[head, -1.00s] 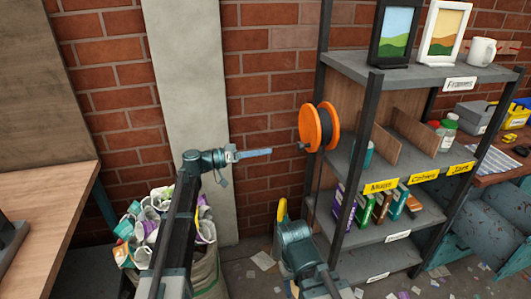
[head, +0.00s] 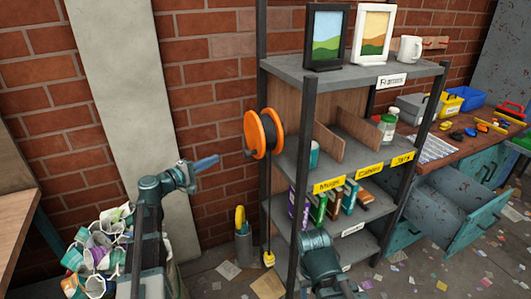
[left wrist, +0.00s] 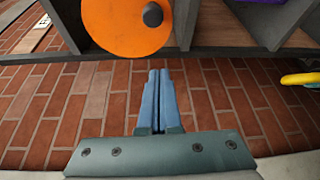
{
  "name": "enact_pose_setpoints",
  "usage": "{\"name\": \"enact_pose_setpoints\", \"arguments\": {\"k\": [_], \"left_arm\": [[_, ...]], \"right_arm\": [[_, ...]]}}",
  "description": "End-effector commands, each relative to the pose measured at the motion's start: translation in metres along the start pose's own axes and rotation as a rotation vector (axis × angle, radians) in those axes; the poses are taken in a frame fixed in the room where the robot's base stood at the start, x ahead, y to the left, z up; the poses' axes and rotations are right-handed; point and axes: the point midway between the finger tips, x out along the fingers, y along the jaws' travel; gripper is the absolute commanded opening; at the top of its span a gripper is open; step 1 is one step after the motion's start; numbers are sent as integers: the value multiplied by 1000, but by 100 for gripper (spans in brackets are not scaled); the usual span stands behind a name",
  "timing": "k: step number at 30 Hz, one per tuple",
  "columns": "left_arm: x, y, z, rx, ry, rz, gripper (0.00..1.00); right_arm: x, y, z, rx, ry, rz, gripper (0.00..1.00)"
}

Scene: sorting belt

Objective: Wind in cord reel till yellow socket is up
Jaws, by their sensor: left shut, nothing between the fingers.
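The cord reel (head: 262,133) has orange discs and a dark drum, and is mounted on the left side of the shelf unit. A dark knob (left wrist: 152,14) stands out from its orange disc (left wrist: 115,28) in the left wrist view. The yellow socket (head: 268,259) hangs low on the dark cord, near the floor. My left gripper (head: 216,158) is shut and empty, left of the reel and apart from it. Its fingers (left wrist: 160,75) are together in the left wrist view, just short of the disc. My right arm shows in front of the lower shelves; its fingers cannot be made out.
The shelf unit (head: 300,69) holds picture frames, a mug, jars and books. A grey holder (head: 243,250) with a yellow-handled item stands on the floor left of the socket. A full sack (head: 100,245) stands at lower left. A workbench (head: 455,150) is at right.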

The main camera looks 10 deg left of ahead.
Motion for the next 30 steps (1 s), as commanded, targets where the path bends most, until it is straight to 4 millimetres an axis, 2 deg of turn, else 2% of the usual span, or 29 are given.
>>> {"name": "enact_pose_setpoints", "arguments": {"k": [3,8,14,25,27,30], "left_arm": [[-9,0,-7,-46,31,1,0],[-6,0,-8,-52,32,1,0],[21,0,-9,-50,28,1,0],[95,0,-11,-49,27,0,0],[87,1,5,-49,28,1,0],[83,2,16,-49,30,1,0]], "right_arm": [[0,0,0,0,0,0,50],[0,0,0,0,0,0,50],[2,0,0,0,0,0,50],[7,-1,0,0,0,0,50],[3,0,0,0,0,0,50],[1,0,0,0,0,0,50]]}}
